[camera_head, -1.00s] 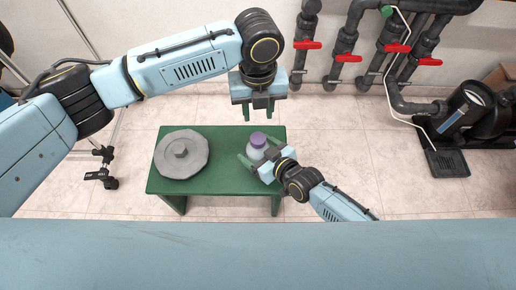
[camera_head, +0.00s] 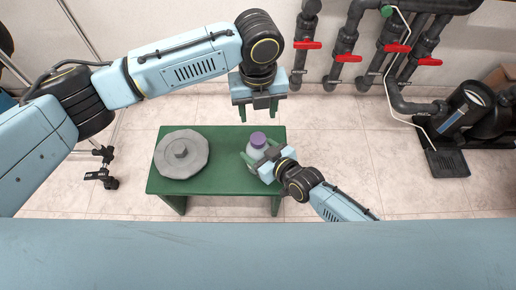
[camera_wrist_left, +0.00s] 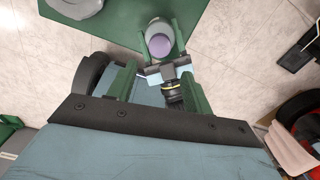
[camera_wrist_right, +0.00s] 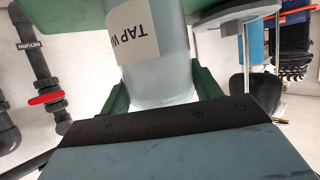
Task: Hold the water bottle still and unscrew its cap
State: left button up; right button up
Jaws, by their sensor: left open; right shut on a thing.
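The water bottle (camera_head: 257,154) stands upright on the green table, with its purple cap (camera_head: 258,139) on top. My right gripper (camera_head: 259,152) is shut on the bottle's body from the front right. The right wrist view shows the bottle (camera_wrist_right: 160,82) between the green fingers, with a label partly reading "TAP W". My left gripper (camera_head: 258,114) is open and empty, pointing down, above and apart from the cap. In the left wrist view the cap (camera_wrist_left: 160,46) lies beyond the open fingers. The bottle's lower part is partly hidden by my right gripper in the head view.
A grey round lid (camera_head: 181,154) with a central knob lies on the left of the green table (camera_head: 222,180). Dark pipes with red valve handles (camera_head: 348,58) run along the back wall. A black pump (camera_head: 472,108) stands at the right.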

aim_at(258, 138)
pick_arm(q)
jog(key=shift+o, duration=0.2)
notch_tip(258, 138, down, 2)
jog(key=n, duration=0.3)
jog(key=shift+s+f, duration=0.1)
jog(key=shift+f, duration=4.3)
